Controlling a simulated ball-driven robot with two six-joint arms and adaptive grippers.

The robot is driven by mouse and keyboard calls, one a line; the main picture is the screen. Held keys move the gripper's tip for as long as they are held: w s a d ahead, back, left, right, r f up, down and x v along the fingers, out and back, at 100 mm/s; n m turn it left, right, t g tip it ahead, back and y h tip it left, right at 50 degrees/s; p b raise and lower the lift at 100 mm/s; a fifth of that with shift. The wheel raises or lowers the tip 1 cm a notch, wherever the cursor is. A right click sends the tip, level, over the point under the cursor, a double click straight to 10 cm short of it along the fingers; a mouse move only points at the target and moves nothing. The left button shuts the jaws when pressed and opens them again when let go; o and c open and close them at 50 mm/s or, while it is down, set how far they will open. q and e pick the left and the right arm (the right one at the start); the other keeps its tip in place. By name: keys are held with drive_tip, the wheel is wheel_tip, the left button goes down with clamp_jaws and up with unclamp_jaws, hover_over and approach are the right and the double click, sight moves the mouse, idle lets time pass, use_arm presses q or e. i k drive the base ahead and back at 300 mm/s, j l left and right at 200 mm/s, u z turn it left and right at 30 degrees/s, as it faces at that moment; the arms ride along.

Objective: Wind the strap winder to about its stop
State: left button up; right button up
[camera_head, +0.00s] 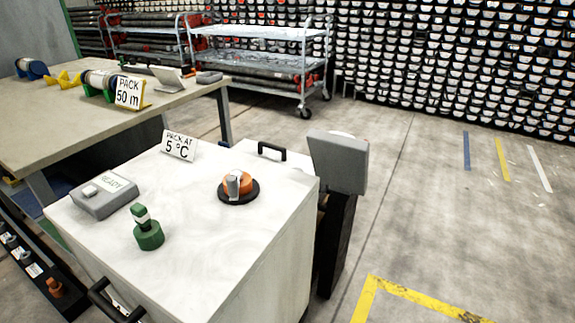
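A white-topped cabinet (180,268) stands in front of me. On it is an orange knob (238,187) with a grey grip, set on a round black base. A green knob (147,232) with a white band on its upright handle stands nearer the front left. Either could be the strap winder; no label tells which, and I cannot read a turn position or a stop. Neither of my grippers is in view.
A grey box marked READY (105,196) and a "PACK AT 5 °C" sign (180,146) are on the cabinet. A grey panel on a black post (338,162) stands at its right. A table (60,120) is at left, a trolley (265,33) behind.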

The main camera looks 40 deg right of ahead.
sight(232, 181)
drive_tip(key=i+j+z, duration=0.15)
drive_tip(key=j+z, duration=0.25)
drive_tip(key=i+j+z, duration=0.15)
drive_tip(key=z, duration=0.25)
drive_tip(key=j+z, duration=0.85)
drive_tip(key=k+j, duration=0.1)
drive_tip(key=j, duration=0.95)
drive_tip(key=k+j+z, duration=0.1)
drive_tip(key=j, duration=0.4)
drive_tip(key=k+j, duration=0.15)
drive_tip(key=j, duration=0.35)
